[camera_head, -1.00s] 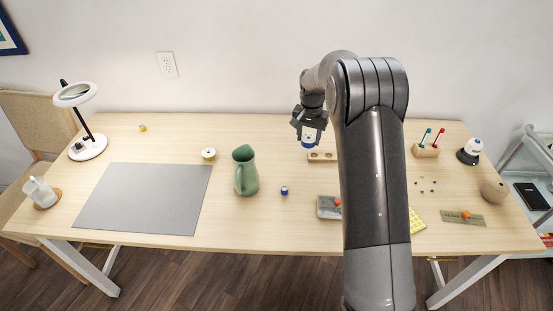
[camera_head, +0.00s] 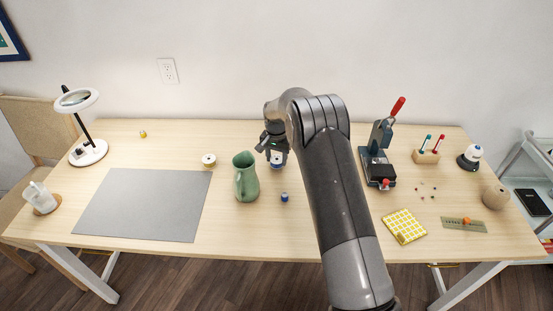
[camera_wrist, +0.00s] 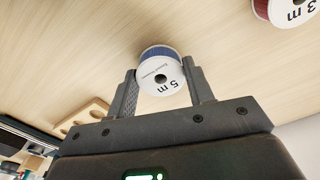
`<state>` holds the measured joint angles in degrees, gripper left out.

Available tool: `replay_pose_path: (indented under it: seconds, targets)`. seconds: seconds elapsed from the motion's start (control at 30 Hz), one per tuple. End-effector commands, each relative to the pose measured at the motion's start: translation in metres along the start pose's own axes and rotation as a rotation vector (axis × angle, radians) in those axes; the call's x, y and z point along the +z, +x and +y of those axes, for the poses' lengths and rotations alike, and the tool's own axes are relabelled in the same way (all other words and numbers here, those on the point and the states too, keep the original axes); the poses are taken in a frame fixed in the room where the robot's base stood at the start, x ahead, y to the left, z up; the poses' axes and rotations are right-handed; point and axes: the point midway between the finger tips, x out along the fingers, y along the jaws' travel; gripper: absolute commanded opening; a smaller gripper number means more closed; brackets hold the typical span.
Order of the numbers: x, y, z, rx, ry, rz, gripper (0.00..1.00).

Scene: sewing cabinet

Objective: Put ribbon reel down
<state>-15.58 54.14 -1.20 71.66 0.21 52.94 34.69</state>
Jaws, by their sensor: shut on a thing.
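The ribbon reel (camera_wrist: 161,74) is a white-faced spool with blue ribbon, labelled "5 m". My gripper (camera_wrist: 163,85) is shut on it, with one finger on each side of the reel. In the head view the reel (camera_head: 277,160) shows as a white and blue spot below my gripper (camera_head: 275,152), right of the green pitcher. It is close to the tabletop (camera_wrist: 60,50); I cannot tell whether it touches.
The green pitcher (camera_head: 246,178) stands just left of my gripper. A small blue spool (camera_head: 284,197) lies in front. A red "3 m" reel (camera_wrist: 287,10) is at the wrist view's top right. A press with a red handle (camera_head: 380,155) stands to the right. Bare wood lies around the reel.

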Motion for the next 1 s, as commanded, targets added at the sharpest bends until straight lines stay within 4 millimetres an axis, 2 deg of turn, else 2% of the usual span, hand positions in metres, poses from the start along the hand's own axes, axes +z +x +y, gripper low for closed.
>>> replay_pose_path:
  seconds: [0.07, 0.4, 0.43, 0.67, 1.0]
  targets:
    - [0.0, 0.0057, 0.0, 0.0, 0.0, 0.001, 0.26]
    - [0.0, 0.009, 0.0, -0.001, 0.0, 0.001, 0.26]
    - [-0.0001, 0.0083, -0.0001, -0.001, 0.0, 0.001, 0.5]
    - [0.0, 0.0082, 0.0, -0.001, 0.0, 0.001, 0.69]
    - [-0.0003, 0.0018, -0.0001, -0.002, 0.0, 0.002, 0.69]
